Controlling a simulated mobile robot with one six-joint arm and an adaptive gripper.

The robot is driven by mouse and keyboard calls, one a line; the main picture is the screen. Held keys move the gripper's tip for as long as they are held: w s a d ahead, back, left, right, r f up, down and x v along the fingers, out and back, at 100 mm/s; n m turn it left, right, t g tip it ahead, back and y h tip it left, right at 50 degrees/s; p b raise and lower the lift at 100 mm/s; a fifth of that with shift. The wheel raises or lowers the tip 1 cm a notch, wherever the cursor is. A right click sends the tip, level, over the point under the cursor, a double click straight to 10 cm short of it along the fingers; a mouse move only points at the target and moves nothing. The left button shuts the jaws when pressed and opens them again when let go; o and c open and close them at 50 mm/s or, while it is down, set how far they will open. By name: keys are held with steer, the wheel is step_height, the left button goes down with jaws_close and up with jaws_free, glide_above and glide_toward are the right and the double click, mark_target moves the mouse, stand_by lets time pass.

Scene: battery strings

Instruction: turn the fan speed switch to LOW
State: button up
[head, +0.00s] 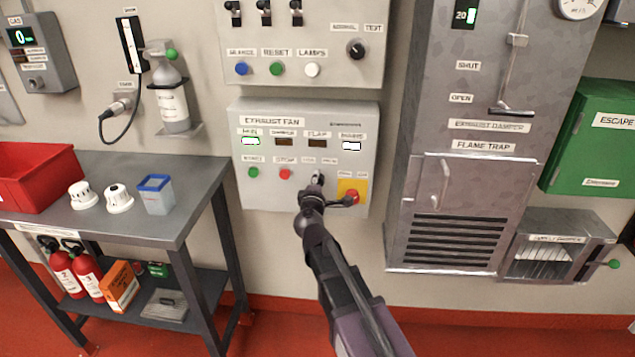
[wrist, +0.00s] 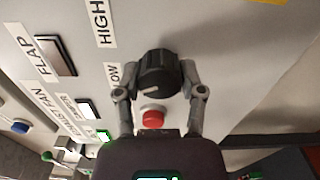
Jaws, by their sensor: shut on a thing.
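The exhaust fan panel (head: 262,190) is on the wall in the middle of the head view. The fan speed switch is a black round knob (wrist: 160,74) with a white mark, near the panel's lower edge. In the wrist view the mark shows on the lower left of its face; its exact setting is hard to tell. The LOW label (wrist: 115,75) is just left of the knob, and the HIGH label (wrist: 99,22) is farther up. My gripper (wrist: 159,70) is shut on the knob, one finger on each side. In the head view my gripper (head: 312,192) hides most of it.
A red button on a yellow plate (head: 352,187) is close to the right of my gripper. Green (head: 253,173) and red (head: 285,174) buttons are to its left. Another control panel (head: 300,80) hangs above. A metal cabinet (head: 450,190) stands to the right, and a table (head: 125,225) to the left.

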steer(key=shift+n, duration=0.5)
steer(key=o, duration=1.1)
steer(key=shift+o, duration=0.2)
steer(key=shift+s, duration=0.1)
steer(key=s, duration=1.1)
steer(key=shift+s+a, duration=0.25)
steer(key=shift+s, duration=0.15)
